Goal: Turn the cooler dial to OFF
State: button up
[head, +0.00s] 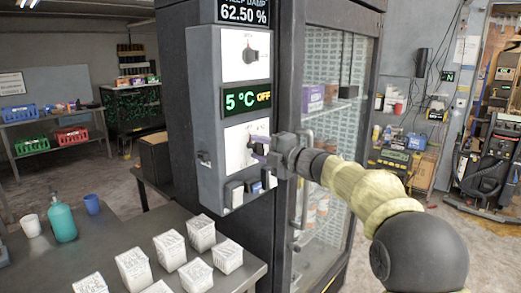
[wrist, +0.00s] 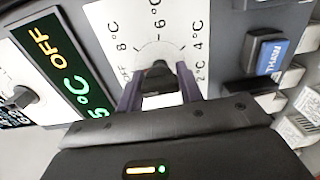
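The cooler dial is a black knob on a white plate, marked OFF, 8, 6, 4 and 2 °C. It shows in the wrist view (wrist: 157,76), between the two purple fingers of my gripper (wrist: 160,84). The fingers are part-way closed, one on each side of the knob, and appear to press on it. In the head view my gripper (head: 262,149) is at the lower white plate (head: 238,157) and mostly hides the dial. The display (head: 247,100) above reads 5 °C in green and OFF in orange. The knob's exact pointing is hard to read.
Another dial (head: 250,55) sits above the display. A blue THAW button (wrist: 268,54) is to the right of the dial in the wrist view. A glass-door cabinet (head: 335,110) stands behind my arm. A table with white cartons (head: 170,250) is at lower left.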

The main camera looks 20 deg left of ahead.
jog(key=o, duration=0.4)
jog(key=shift+f, duration=0.15)
jog(key=shift+o, duration=0.2)
jog(key=b+v, duration=0.3)
jog(key=v, duration=1.4)
jog(key=shift+d+b, duration=0.2)
jog(key=shift+b, duration=0.2)
jog(key=shift+s, duration=0.1)
